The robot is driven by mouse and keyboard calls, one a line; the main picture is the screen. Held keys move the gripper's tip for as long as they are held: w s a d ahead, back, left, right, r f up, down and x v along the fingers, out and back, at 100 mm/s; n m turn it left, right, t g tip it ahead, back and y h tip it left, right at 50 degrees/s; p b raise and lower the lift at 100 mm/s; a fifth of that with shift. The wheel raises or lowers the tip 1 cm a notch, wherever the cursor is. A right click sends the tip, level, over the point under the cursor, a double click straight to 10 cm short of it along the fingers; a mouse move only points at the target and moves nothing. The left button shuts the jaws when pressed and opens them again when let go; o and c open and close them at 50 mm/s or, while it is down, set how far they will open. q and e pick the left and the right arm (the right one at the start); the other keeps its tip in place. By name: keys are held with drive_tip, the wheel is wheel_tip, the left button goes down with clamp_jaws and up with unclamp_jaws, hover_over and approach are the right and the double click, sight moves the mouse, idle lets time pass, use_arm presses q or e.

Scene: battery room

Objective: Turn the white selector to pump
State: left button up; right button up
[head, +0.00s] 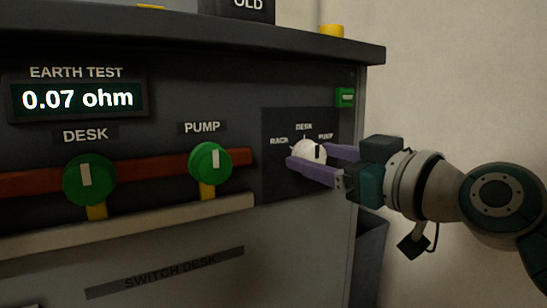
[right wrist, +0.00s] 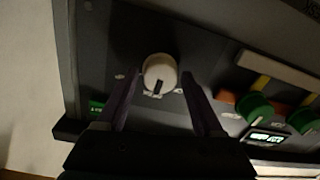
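The white selector (head: 308,152) is a round knob with a black pointer mark, on a dark plate lettered RACK, DESK and PUMP. The selector also shows in the right wrist view (right wrist: 159,68), where its mark points down, roughly toward the middle label; its exact setting is hard to tell. My right gripper (head: 307,156) reaches in from the right with purple fingers either side of the selector. In the right wrist view the gripper (right wrist: 160,80) is open, with a gap between each finger and the knob. My left gripper is out of view.
Left of the plate are two green knobs, PUMP (head: 209,163) and DESK (head: 89,181), by a red bar (head: 140,168). An earth test display (head: 78,98) reads 0.07 ohm. A small green switch (head: 345,97) sits above the gripper. The desk top (head: 300,47) overhangs the panel.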

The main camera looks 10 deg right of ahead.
clamp_jaws()
idle(0.3)
drive_tip(key=shift+m, duration=0.4)
drive_tip(key=shift+m+p, duration=0.5)
drive_tip(key=shift+m, duration=0.5)
drive_tip(key=m, duration=0.2)
drive_tip(key=shift+m+p, duration=0.35)
drive_tip(key=shift+m, duration=0.05)
drive_tip(key=m+p, duration=0.1)
drive_tip(key=m, duration=0.5)
drive_tip(key=shift+m, duration=0.4)
